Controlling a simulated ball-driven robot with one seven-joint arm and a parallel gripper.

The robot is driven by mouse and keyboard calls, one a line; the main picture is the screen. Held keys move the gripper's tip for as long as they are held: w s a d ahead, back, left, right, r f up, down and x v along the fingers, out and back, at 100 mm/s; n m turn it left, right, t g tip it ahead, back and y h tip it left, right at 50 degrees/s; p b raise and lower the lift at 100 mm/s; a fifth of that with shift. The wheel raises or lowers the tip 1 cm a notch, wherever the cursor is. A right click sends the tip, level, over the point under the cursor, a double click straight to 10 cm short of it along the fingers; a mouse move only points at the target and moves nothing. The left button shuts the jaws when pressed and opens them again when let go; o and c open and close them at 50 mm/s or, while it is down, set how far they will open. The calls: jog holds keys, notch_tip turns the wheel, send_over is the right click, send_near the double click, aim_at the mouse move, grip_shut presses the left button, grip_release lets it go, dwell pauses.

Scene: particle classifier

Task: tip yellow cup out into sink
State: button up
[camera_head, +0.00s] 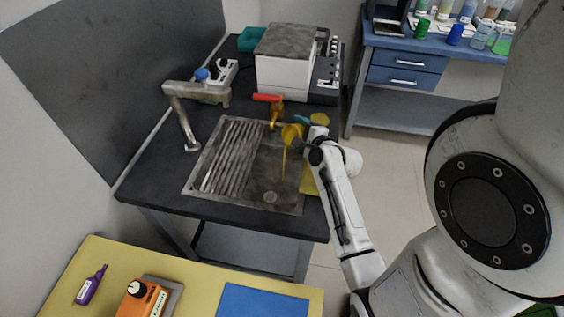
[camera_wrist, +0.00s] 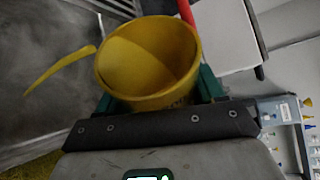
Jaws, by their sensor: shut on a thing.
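My gripper (camera_head: 305,140) is shut on the yellow cup (camera_head: 291,133), which is tilted above the right part of the sink (camera_head: 262,178). In the wrist view the cup (camera_wrist: 150,65) sits between the green fingertips of my gripper (camera_wrist: 156,93), its mouth facing the camera, and its inside looks plain yellow. A thin yellow strip (camera_head: 284,163) reaches from the cup's rim down toward the basin; I cannot tell whether it is a handle or poured contents. The basin floor shows a drain and no clear pile.
A metal faucet (camera_head: 190,95) stands at the sink's left, and a ribbed drainboard (camera_head: 235,155) fills its left half. A white box-shaped machine (camera_head: 285,70) is at the back. A yellow table (camera_head: 200,270) is in front.

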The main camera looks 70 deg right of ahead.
aim_at(289, 126)
jog(key=shift+r+n+h+b, duration=0.45)
jog(key=shift+n+b, duration=0.15)
jog(key=shift+b, duration=0.35)
dwell(0.4)
jog(key=shift+w+a+f+n+h+b, duration=0.25)
jog(key=shift+w+a+n+h+b, duration=0.1)
jog(key=shift+a+n, duration=0.35)
dwell(0.7)
jog(key=shift+w+a+r+n+h, duration=0.1)
jog(key=shift+a+r+n+h, duration=0.1)
jog(key=shift+r+n+h, duration=0.35)
jog(key=shift+w+a+r+n+h, duration=0.15)
jog(key=shift+r+n, duration=0.15)
jog(key=shift+n, duration=0.55)
dwell(1.3)
jog(key=shift+w+a+r+n+t+h+b, duration=0.1)
jog(key=shift+a+r+n+t+h+b, duration=0.2)
jog(key=shift+n, duration=0.4)
jog(key=shift+w+a+r+n+t+h+b, duration=0.1)
jog(key=shift+a+r+n+t+b, duration=0.2)
jog(key=shift+n+b, duration=0.3)
dwell(1.2)
